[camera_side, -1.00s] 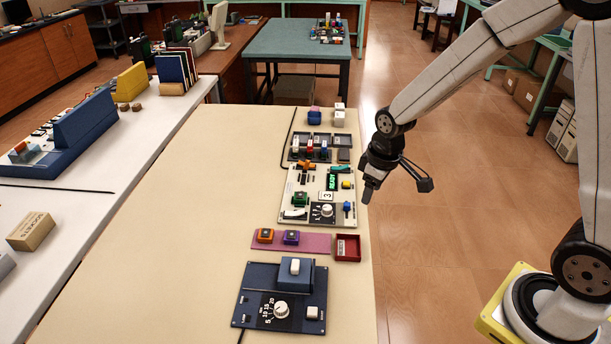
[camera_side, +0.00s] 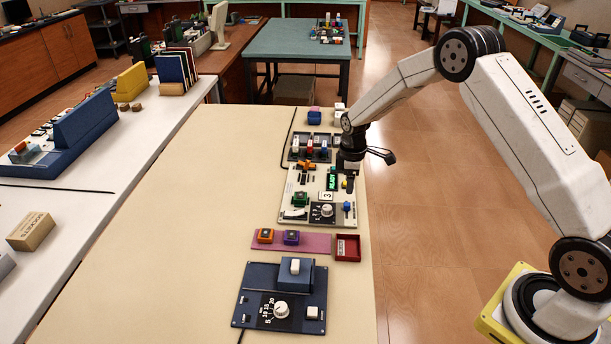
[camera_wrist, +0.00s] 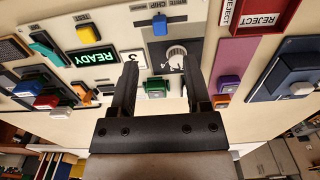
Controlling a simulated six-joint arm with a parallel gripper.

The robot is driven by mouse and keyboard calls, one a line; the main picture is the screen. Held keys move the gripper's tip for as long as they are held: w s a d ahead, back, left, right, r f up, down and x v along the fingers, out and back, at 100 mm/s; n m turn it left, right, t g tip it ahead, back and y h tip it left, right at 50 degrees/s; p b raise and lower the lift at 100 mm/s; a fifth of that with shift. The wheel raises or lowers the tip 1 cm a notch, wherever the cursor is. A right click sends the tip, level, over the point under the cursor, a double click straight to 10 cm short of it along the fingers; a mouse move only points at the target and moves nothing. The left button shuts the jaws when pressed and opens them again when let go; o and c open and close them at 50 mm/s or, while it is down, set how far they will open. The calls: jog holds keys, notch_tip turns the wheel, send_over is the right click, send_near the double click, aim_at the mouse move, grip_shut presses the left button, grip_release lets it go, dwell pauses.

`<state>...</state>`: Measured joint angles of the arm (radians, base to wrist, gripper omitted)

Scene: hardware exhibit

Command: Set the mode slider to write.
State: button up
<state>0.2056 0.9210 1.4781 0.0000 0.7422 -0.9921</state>
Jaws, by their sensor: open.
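The cream control panel (camera_side: 285,212) lies on the long table and carries a lit green READY display (camera_side: 332,178), a dial (camera_side: 326,210), a green part (camera_side: 300,199), a blue control (camera_side: 347,206) and an orange part (camera_side: 307,165). My gripper (camera_side: 349,184) is over the right side of the panel, near the READY display. In the wrist view its open, empty fingers (camera_wrist: 161,84) frame the green part (camera_wrist: 155,88); the dial (camera_wrist: 176,57) and blue control (camera_wrist: 159,24) lie beyond.
A pink strip (camera_side: 318,243) with orange and purple blocks and a red reject tray (camera_side: 348,258) lie in front of the panel. A dark blue dial box (camera_side: 253,281) stands nearest. Red, blue and white pieces (camera_side: 309,147) stand behind. The table's left half is clear.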

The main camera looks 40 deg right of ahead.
aim_at(347, 203)
jog(key=shift+f, duration=0.15)
jog(key=shift+f, duration=3.75)
grip_shut()
